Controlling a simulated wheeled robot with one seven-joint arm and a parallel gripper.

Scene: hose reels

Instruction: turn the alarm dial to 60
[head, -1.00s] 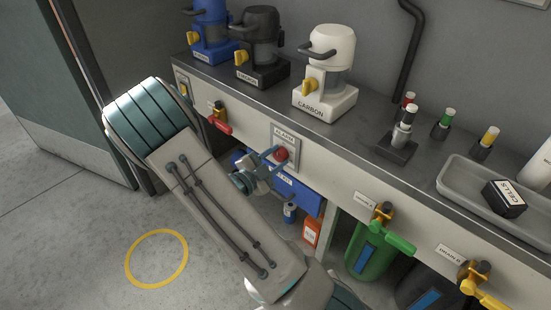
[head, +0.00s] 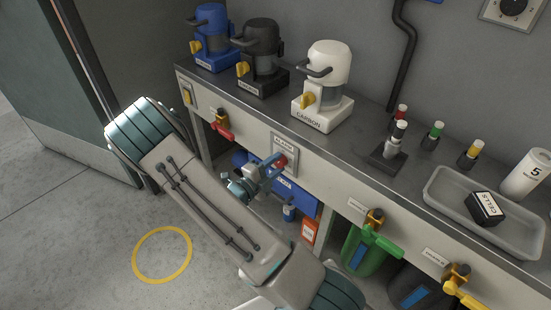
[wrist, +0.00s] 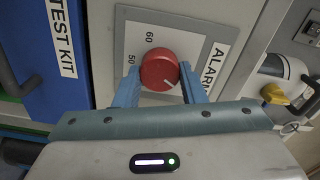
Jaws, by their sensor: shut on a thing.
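The alarm dial is a round red knob (wrist: 160,68) on a light plate with an ALARM label (wrist: 213,68). It also shows in the head view (head: 282,160) on the bench front. In the wrist view the numbers 60 (wrist: 149,37) and 50 (wrist: 131,58) are printed beside the knob. A short white mark on the knob points to the lower right of the picture, away from both numbers. Other scale numbers are hidden or unreadable. My gripper (wrist: 160,84) is shut on the knob, with one blue finger on each side. It also shows in the head view (head: 272,168).
A blue test kit box (wrist: 63,55) is left of the plate in the wrist view. A red-handled valve (head: 222,130) is left of the dial; a green-handled valve (head: 375,235) is right. White (head: 324,90), black and blue machines stand on the bench above. Open floor lies at left.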

